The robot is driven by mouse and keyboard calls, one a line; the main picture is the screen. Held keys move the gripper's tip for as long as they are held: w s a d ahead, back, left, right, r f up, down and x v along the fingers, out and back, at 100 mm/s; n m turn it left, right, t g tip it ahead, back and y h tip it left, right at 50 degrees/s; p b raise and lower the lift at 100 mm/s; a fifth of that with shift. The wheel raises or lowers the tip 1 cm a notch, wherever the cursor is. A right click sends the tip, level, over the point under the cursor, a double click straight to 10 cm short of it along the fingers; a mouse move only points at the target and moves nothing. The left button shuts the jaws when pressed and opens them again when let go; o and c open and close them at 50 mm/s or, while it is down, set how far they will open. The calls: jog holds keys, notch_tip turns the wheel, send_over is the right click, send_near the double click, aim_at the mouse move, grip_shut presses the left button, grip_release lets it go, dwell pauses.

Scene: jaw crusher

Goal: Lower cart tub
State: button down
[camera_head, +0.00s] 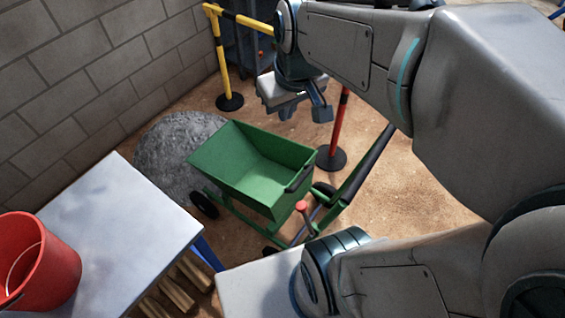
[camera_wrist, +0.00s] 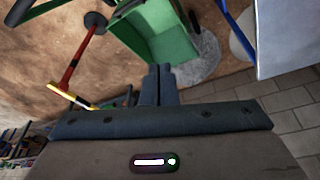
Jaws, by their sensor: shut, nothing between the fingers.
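The green cart tub (camera_head: 247,160) sits on its green wheeled frame (camera_head: 240,214) on the sandy ground, in the middle of the head view. The tub looks tilted, its open inside facing up and toward the left. A dark handle (camera_head: 299,177) is on its right wall, and a red-knobbed lever (camera_head: 301,206) stands by the frame. In the wrist view the tub (camera_wrist: 155,38) lies beyond my fingers. My gripper (camera_wrist: 158,72) is shut and empty. In the head view my gripper (camera_head: 318,104) hangs above and behind the tub, apart from it.
A grey gravel heap (camera_head: 165,150) is behind the tub at left. A white table (camera_head: 110,235) with a red bucket (camera_head: 35,265) stands front left. A red post (camera_head: 338,130) and a yellow post (camera_head: 220,60) stand behind. A block wall is at left. Sand at right is open.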

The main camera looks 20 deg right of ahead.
jog(key=w+d+f+n+g+b, duration=0.1)
jog(key=w+d+f+n+b, duration=0.1)
jog(key=w+f+b, duration=0.9)
jog(key=d+f+n+g+b, duration=0.1)
jog(key=d+f+b, duration=0.2)
jog(key=f+b, duration=0.9)
jog(key=w+d+f+n+g+b, duration=0.15)
jog(key=w+f+b, duration=0.4)
jog(key=f, duration=1.25)
jog(key=shift+n, duration=0.25)
jog(key=f+b, duration=0.1)
jog(key=f, duration=0.3)
jog(key=s+f+b, duration=0.1)
jog(key=f, duration=0.3)
jog(key=f+b, duration=0.2)
jog(key=f, duration=0.1)
jog(key=shift+s+d+f, duration=0.25)
jog(key=shift+d+f, duration=0.15)
jog(key=shift+s+d+f, duration=0.15)
jog(key=shift+s+f, duration=0.15)
